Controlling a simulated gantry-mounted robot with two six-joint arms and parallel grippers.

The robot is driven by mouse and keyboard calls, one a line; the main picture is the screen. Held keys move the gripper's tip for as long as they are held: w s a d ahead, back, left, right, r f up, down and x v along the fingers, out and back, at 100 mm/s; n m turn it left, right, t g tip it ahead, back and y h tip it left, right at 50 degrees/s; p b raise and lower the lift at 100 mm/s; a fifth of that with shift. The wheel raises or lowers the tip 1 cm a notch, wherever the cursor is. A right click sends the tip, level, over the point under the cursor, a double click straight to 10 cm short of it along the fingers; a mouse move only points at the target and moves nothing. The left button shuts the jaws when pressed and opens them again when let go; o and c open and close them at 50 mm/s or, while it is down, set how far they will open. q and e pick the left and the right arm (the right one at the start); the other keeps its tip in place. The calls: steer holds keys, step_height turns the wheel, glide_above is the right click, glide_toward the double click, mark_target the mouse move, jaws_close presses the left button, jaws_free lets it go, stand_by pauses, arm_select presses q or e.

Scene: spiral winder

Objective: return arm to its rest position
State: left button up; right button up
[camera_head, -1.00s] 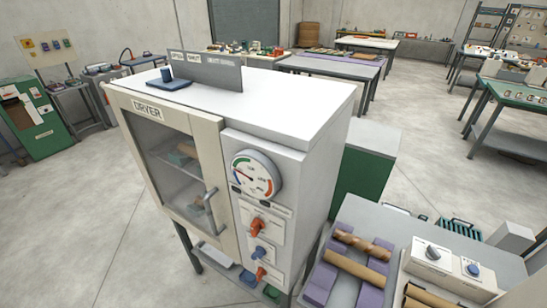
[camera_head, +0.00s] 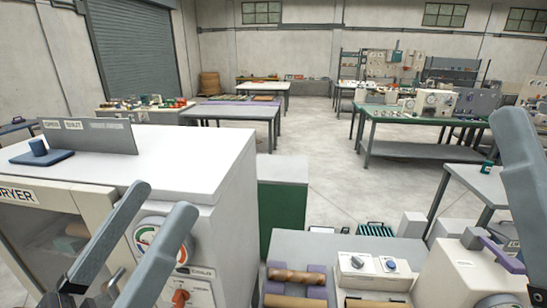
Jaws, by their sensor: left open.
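My left gripper (camera_head: 163,202) is at the lower left of the head view, with its two grey fingers pointing up and to the right. The fingers are apart, with nothing between them. They show in front of the dryer (camera_head: 190,150), a white-topped cabinet, and cover part of its door edge and dial. I cannot tell how far the fingers are from the dryer. A large grey-blue part at the right edge looks like part of my right arm. I cannot tell whether its jaws are open.
A grey bench (camera_head: 300,243) at the bottom holds rolls on purple supports and a white control box (camera_head: 372,270). A white machine with a purple handle (camera_head: 500,255) stands at lower right. A green bench (camera_head: 430,122) stands farther back. Open floor (camera_head: 320,170) lies between the benches.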

arm_select(q)
steer(key=s+a+r+n+t+y, duration=0.25)
steer(key=a+r+t+y, duration=0.45)
steer(key=y, duration=0.4)
step_height(320, 180, up, 24)
steer(key=g+p, duration=0.1)
steer(key=p, duration=2.3)
steer(key=shift+w+d+r+g+h, duration=0.15)
steer(key=shift+w+g+h, duration=0.15)
steer(key=shift+w+h, duration=0.1)
